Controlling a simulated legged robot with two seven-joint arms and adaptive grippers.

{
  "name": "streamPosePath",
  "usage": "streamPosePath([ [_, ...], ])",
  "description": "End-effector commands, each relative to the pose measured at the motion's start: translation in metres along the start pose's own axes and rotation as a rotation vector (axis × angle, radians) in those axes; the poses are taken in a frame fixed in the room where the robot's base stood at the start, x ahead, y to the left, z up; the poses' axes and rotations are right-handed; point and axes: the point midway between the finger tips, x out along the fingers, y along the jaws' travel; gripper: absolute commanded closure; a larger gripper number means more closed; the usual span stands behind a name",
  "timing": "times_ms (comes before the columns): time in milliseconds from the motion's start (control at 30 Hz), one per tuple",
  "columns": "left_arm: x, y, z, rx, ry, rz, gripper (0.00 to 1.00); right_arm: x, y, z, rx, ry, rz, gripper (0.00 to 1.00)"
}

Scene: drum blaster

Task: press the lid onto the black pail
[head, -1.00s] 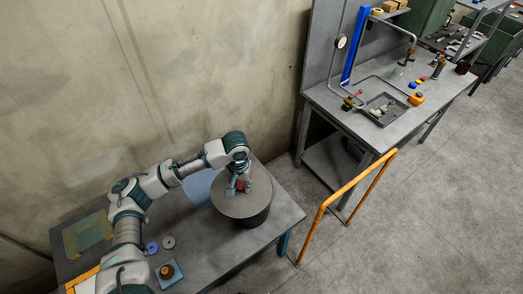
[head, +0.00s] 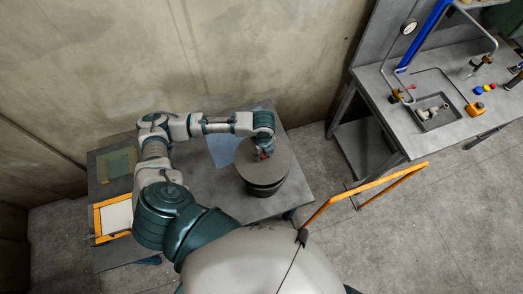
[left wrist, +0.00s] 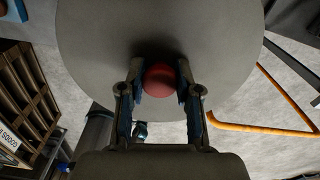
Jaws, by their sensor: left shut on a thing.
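The round grey lid (head: 250,159) lies level over the mouth of the black pail (head: 267,189), which stands near the right end of the table. I cannot tell whether the rim is fully seated. My left gripper (head: 263,153) is over the lid's middle. In the left wrist view the gripper (left wrist: 161,88) has a finger on each side of the lid's red knob (left wrist: 160,80) and is shut on it. The lid (left wrist: 215,35) fills the upper middle there and hides the pail. My right gripper is not in view.
The grey table (head: 205,190) has a blue sheet (head: 222,152), a green mat (head: 118,165) and an orange-framed tray (head: 116,216). A concrete wall (head: 230,60) stands behind. An orange rail (head: 365,190) and a second bench (head: 400,130) are to the right, with bare floor between.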

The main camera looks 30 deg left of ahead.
Motion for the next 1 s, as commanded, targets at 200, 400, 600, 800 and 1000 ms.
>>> streamPosePath([
  [200,0.009,0.001,0.000,0.009,0.001,-0.001,1.00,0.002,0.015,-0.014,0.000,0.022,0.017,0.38],
  [400,0.028,0.003,0.003,0.007,0.002,-0.004,1.00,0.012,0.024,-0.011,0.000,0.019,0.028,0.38],
  [600,0.047,0.003,0.004,0.007,0.002,-0.003,1.00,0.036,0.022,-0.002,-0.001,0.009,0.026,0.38],
  [800,0.060,0.002,0.002,0.006,0.003,-0.003,1.00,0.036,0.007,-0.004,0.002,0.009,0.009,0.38],
  [1000,0.064,0.001,0.000,0.006,0.001,-0.002,1.00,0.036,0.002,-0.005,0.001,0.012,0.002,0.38],
])
